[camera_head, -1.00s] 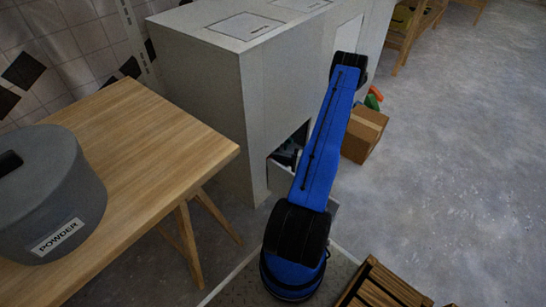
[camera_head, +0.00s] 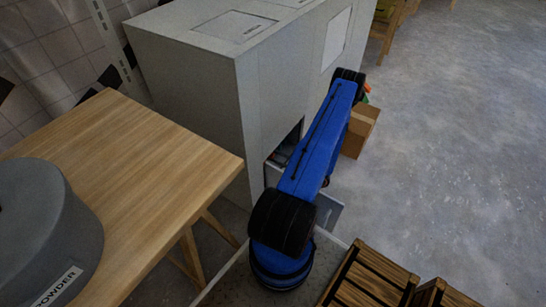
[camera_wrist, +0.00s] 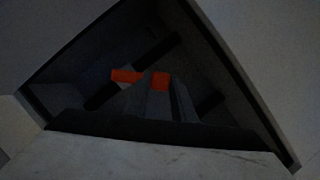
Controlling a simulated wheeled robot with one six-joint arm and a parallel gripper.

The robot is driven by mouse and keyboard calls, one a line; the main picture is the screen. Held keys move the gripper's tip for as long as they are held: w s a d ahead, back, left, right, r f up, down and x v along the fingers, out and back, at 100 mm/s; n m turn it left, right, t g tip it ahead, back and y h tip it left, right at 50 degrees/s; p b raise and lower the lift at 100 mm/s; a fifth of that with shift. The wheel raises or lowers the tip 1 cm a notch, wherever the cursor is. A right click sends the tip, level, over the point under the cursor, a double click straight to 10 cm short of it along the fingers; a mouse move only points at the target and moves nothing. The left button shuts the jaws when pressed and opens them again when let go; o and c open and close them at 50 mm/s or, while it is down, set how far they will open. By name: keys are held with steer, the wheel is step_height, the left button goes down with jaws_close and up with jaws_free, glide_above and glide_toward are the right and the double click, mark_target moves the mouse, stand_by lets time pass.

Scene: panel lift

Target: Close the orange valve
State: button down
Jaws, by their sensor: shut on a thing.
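The orange valve (camera_wrist: 127,76) shows in the wrist view as a short orange bar inside a dark compartment. A second orange patch (camera_wrist: 160,81) shows between the grey fingers of my gripper (camera_wrist: 158,92). My gripper reaches into the compartment and is shut on the valve. The fingers hide part of the valve, so its exact angle is hard to tell. In the head view my blue arm hides the gripper and the valve, beside the low opening (camera_head: 284,154) of the grey cabinet (camera_head: 195,105).
Dark pipe-like bars (camera_wrist: 100,97) lie in the compartment, with pale panel edges around it. A wooden table (camera_head: 130,165) with a grey pot (camera_head: 40,225) stands left. A cardboard box (camera_head: 361,132) and wooden crates (camera_head: 370,280) are near the arm. Floor at right is clear.

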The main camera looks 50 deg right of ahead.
steer(key=shift+d+f+m+t+h, duration=0.35)
steer(key=shift+f+m+h, duration=0.55)
steer(key=shift+m, duration=1.15)
steer(key=shift+d+f+m+t+h, duration=0.1)
steer(key=shift+f+m+t+h, duration=0.6)
steer(key=shift+m, duration=1.4)
steer(key=shift+d+f+m+t+h, duration=0.25)
steer(key=shift+f+m+h, duration=0.85)
steer(key=shift+m, duration=0.95)
steer(key=shift+r, duration=0.1)
steer(key=c, duration=1.5)
jaws_free()
steer(key=v, duration=0.7)
steer(key=shift+s, duration=0.25)
